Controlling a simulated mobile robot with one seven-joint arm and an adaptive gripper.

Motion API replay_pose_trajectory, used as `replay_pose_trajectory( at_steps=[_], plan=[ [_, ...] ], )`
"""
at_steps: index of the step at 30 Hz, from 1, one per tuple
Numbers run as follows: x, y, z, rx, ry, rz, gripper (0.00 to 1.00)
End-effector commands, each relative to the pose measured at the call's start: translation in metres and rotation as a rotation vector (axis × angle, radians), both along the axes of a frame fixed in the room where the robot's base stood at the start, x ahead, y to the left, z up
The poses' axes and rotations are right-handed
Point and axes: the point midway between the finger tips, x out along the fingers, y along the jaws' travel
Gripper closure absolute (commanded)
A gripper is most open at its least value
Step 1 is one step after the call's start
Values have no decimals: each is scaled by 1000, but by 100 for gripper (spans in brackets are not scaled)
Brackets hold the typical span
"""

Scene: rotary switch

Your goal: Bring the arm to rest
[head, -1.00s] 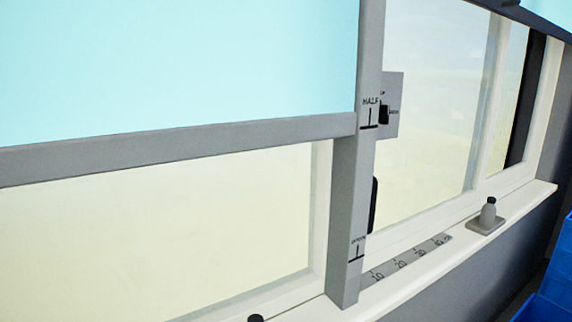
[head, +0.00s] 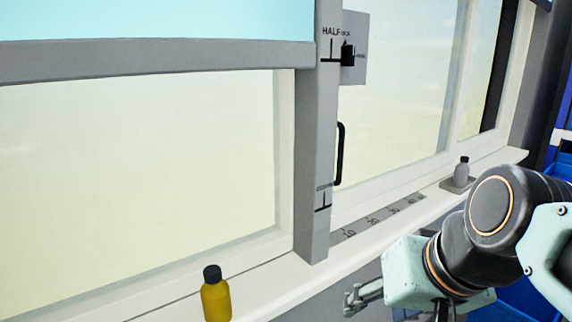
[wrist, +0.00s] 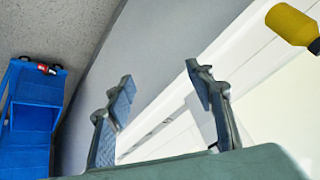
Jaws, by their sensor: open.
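My gripper (head: 362,300) hangs at the lower right of the head view, below and in front of the white sill. In the wrist view my gripper (wrist: 160,88) has its two fingers spread apart with nothing between them. My dark and pale green arm fills the lower right of the head view. A black switch knob (head: 347,56) sits on a grey plate (head: 354,28) beside the post marked HALF, well above and apart from my gripper.
A yellow bottle (head: 216,300) with a black cap stands on the sill (head: 262,285); it also shows in the wrist view (wrist: 290,24). A grey bottle (head: 461,168) stands at the sill's far end. A blue cart (wrist: 32,115) stands on the floor. A pale blue blind (head: 150,20) covers the upper window.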

Motion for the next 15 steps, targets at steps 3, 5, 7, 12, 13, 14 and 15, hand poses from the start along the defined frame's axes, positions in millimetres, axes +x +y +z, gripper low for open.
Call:
replay_pose_trajectory(
  at_steps=[3, 5, 7, 12, 13, 14, 15],
  plan=[
    [-18, 3, -56, -157, 17, 24, 51],
    [-21, 1, -57, -207, 14, 30, 51],
    [-20, 1, -31, -196, 13, 27, 51],
    [-20, 1, 5, -194, 16, 28, 51],
    [-20, 1, 12, -194, 16, 28, 51],
    [-20, 1, 20, -194, 16, 28, 51],
    [-20, 1, 30, -194, 16, 28, 51]
  ],
)
